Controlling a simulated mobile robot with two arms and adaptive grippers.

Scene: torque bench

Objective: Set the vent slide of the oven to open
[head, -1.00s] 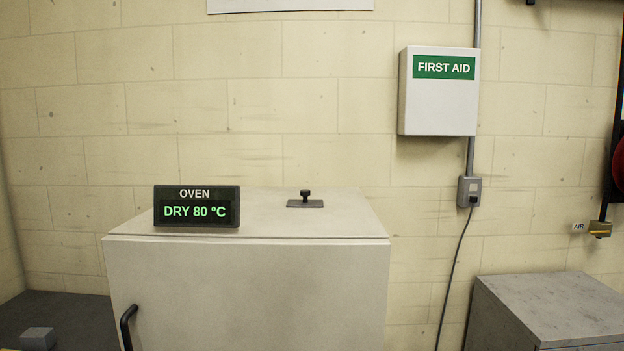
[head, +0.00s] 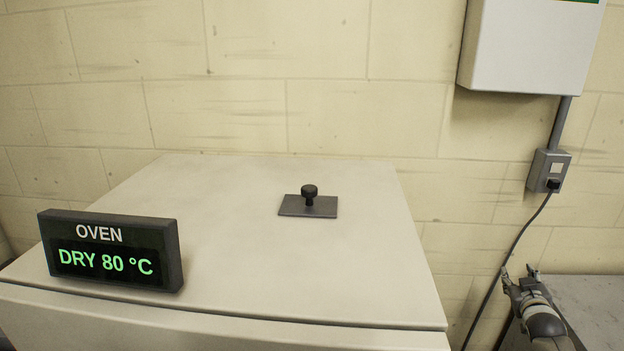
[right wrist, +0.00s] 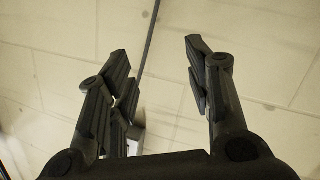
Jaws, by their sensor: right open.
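The oven (head: 330,270) is a pale cabinet whose top fills the lower middle of the head view. The vent slide (head: 309,195) is a dark knob on a flat dark plate (head: 290,206), toward the back of the oven top. No marking on the plate can be read. My right gripper (head: 520,270) is at the lower right, right of the oven and well apart from the knob. In the right wrist view the right gripper (right wrist: 160,70) is open and empty, with the wall beyond it. My left gripper is not in view.
The oven display (head: 110,250) reads DRY 80 °C and stands at the top's front left. A white box (head: 530,45) hangs on the wall. An outlet (head: 548,170) has a cable (head: 500,262) running down near my right gripper. A grey surface (head: 595,305) lies right.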

